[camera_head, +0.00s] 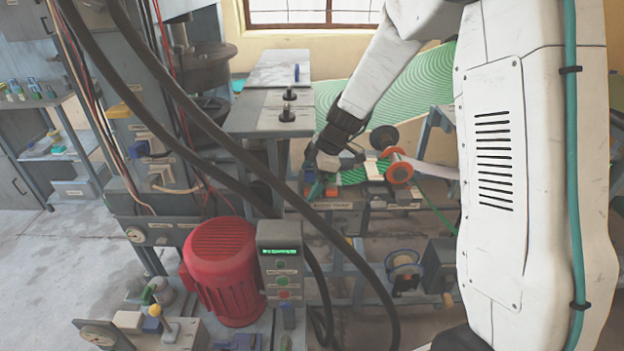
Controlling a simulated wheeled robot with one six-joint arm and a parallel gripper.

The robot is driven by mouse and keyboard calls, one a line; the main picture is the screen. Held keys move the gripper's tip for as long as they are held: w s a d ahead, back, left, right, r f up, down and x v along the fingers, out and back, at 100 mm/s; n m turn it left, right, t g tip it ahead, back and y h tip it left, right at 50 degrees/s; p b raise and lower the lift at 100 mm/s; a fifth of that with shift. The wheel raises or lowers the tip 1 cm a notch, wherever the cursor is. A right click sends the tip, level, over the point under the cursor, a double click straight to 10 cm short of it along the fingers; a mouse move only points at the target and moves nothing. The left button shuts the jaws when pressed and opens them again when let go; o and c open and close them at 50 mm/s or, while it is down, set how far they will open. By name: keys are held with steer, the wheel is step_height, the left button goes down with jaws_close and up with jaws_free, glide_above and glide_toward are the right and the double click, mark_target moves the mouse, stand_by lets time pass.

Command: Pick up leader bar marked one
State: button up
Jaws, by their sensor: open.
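My arm comes down from the upper right, and my gripper (319,180) is over the left end of a small labelled stand (345,205). My gripper is open, small in the picture and partly hidden by the cluttered parts around it. An orange-red piece (332,191) is just below it. A white block (375,170) and green ribbed material lie to its right on the stand. I cannot read a mark on any bar, so I cannot tell which one is leader bar one.
A grey table (270,122) with dark knobs stands left of my gripper. Thick black hoses cross in front. A red motor (222,270) and control box (280,262) fill the foreground. An orange-rimmed reel (399,172) is right of the stand. Floor at far left is clear.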

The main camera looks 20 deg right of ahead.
steer(key=c, duration=1.1)
steer(key=shift+r, duration=0.1)
